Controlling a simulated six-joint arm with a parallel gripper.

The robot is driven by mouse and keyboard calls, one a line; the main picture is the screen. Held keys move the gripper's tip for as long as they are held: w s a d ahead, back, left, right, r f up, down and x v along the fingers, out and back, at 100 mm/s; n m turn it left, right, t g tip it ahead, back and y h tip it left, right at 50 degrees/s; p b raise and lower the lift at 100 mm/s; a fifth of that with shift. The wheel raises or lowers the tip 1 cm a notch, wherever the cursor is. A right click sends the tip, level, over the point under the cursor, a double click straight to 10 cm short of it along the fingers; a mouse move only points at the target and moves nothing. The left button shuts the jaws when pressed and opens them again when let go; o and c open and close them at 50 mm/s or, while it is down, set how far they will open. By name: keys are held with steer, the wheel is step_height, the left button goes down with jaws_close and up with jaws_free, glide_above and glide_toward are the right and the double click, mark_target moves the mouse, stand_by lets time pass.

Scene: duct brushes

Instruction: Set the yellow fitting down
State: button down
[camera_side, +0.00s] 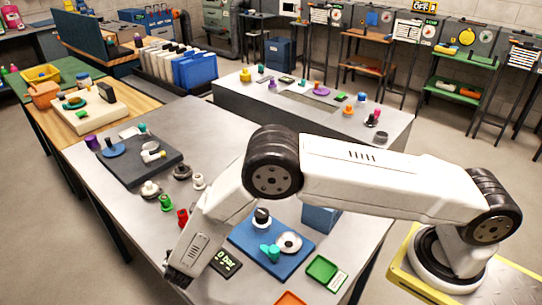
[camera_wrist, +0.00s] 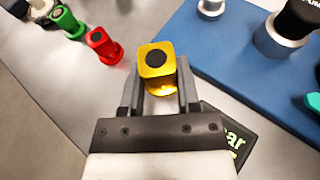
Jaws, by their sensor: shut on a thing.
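The yellow fitting (camera_wrist: 158,62) shows in the wrist view as a square-topped yellow piece with a dark round centre. It sits between the two fingers of my gripper (camera_wrist: 160,95), which is shut on it. In the side view my gripper (camera_side: 178,277) is low at the near left edge of the grey table, left of the small black display. The fitting is hidden there behind my arm. I cannot tell whether its base touches the table.
A red fitting (camera_wrist: 103,46) and a green fitting (camera_wrist: 67,21) stand to the left. A blue board (camera_wrist: 240,60) with a black-topped fitting (camera_wrist: 292,22) lies to the right. The black display (camera_wrist: 230,135) is close to my right finger.

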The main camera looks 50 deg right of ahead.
steer(key=shift+w+f, duration=0.2)
steer(key=shift+w+a+f, duration=0.1)
steer(key=shift+w+f, duration=0.3)
steer(key=shift+f, duration=1.6)
steer(key=shift+f, duration=0.15)
steer(key=shift+c, duration=1.6)
jaws_free()
